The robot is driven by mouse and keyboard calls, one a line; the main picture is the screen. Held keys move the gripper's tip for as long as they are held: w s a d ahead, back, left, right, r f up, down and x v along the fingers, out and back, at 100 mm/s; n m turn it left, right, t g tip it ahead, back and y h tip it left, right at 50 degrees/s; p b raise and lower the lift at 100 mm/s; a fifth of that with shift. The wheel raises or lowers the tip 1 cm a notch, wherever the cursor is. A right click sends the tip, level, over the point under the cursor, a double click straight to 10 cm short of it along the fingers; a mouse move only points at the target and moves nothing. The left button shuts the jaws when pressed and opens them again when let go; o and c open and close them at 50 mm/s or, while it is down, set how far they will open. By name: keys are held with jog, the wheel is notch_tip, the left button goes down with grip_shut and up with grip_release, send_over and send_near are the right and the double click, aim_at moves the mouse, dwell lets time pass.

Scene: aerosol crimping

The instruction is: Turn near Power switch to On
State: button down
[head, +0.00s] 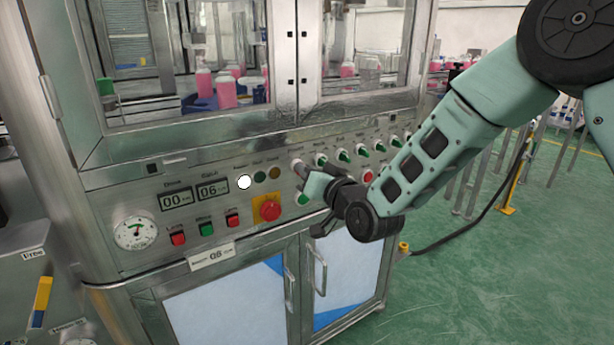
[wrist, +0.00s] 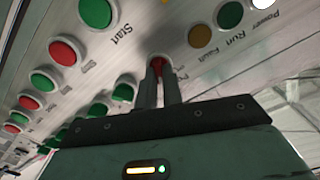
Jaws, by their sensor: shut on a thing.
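The Power switch is the small red knob (wrist: 158,62) at the end of the panel's selector row in the wrist view. My gripper (wrist: 159,73) is shut on it, with one finger on each side. Its label is mostly hidden, and the fingers cover part of the knob, so I cannot tell its exact angle. In the head view my gripper (head: 299,169) reaches the panel at the left end of the row of green switches (head: 343,155), and its own fingers and wrist hide the knob there.
The Power lamp (head: 245,182) is bright white; the Run (head: 260,176) and Fault (head: 274,173) lamps look dark. A red emergency button (head: 269,209) on a yellow plate sits below. The green Start button (wrist: 95,12) is close to my fingers. Cabinet door handles (head: 318,268) stick out underneath.

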jog(key=shift+f+m, duration=0.1)
jog(key=shift+m, duration=0.5)
jog(key=c, duration=1.5)
grip_release()
jog(key=shift+c, duration=0.2)
jog(key=p+v, duration=0.2)
jog(key=v, duration=1.5)
jog(key=shift+d, duration=0.2)
jog(key=shift+s, duration=0.15)
